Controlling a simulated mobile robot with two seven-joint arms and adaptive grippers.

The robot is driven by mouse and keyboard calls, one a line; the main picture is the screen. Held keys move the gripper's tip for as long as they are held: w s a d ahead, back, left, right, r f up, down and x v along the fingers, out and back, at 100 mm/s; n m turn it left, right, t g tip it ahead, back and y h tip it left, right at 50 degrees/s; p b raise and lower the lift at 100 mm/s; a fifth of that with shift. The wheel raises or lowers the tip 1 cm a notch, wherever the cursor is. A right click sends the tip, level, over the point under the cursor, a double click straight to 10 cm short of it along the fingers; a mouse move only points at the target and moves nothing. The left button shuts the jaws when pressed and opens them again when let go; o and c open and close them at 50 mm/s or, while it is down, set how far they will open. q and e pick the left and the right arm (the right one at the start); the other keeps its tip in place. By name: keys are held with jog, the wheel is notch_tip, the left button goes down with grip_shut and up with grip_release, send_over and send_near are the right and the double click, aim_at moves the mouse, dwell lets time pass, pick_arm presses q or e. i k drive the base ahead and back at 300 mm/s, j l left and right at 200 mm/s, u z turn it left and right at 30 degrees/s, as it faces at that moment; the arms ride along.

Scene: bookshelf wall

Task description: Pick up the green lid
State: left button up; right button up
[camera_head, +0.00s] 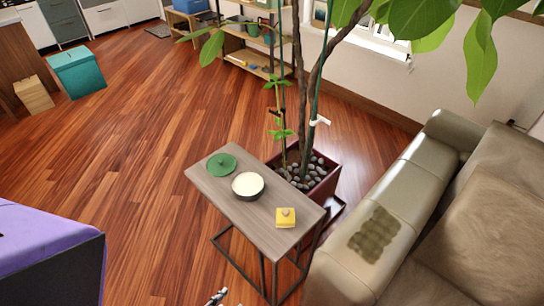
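The green lid (221,165) is a round disc with a small knob on top. It lies flat near the far left end of a narrow grey-brown side table (235,206). No gripper is touching it. A small grey and black tip (217,297) shows at the bottom edge, left of centre, well below and apart from the lid. It looks like the end of my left gripper, but too little shows to tell whether it is open or shut. My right gripper is not in view.
On the table, a dark bowl with a pale top (248,185) sits close to the lid, and a yellow item with a knob (286,217) is nearer. A potted tree (310,178) stands behind, a sofa (385,215) right, a purple-topped block (45,255) left. Floor left of the table is clear.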

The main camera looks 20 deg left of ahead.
aim_at(222, 164)
jog(key=j+z, duration=0.25)
jog(key=z, duration=0.15)
jog(key=i+j+z, duration=0.1)
jog(key=j+z, duration=0.45)
jog(key=z, duration=0.2)
jog(key=j+z, duration=0.2)
jog(key=j, duration=0.15)
jog(key=k+j+z, duration=0.4)
jog(key=j, duration=0.25)
jog(key=k+j, duration=0.1)
jog(key=j, duration=0.25)
jog(key=k+j+z, duration=0.15)
jog(key=j, duration=0.5)
jog(key=k+z, duration=0.05)
